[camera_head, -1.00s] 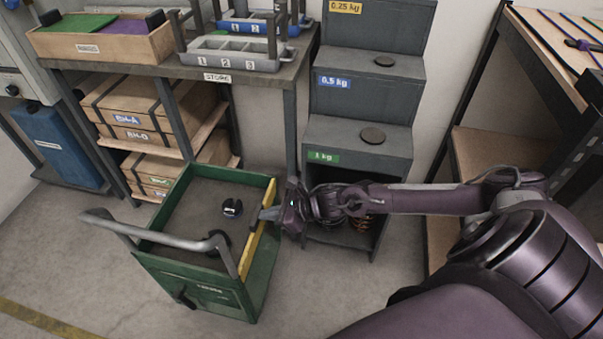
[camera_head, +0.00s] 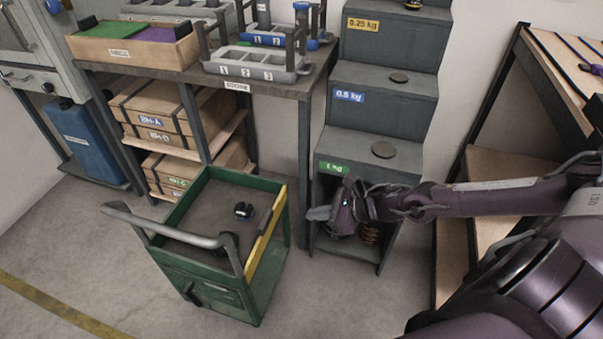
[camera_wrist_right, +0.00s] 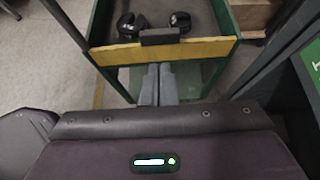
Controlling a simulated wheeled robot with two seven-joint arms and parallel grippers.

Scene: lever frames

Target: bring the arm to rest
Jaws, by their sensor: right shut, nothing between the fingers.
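My right gripper (camera_head: 318,213) is shut and empty. It is in front of the stepped grey cabinet, to the right of the green cart (camera_head: 262,300) and apart from it. In the right wrist view its two fingers (camera_wrist_right: 158,84) lie together, pointing at the cart's yellow edge (camera_wrist_right: 205,47). My right arm (camera_head: 480,200) reaches in from the right. My left gripper is not in view.
The cart holds a small dark object (camera_head: 244,210); a second dark one shows in the wrist view (camera_wrist_right: 131,25). The stepped cabinet (camera_head: 372,145) stands close behind the gripper. A wooden-topped bench (camera_head: 560,60) is at right. Floor is free in front of the cart.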

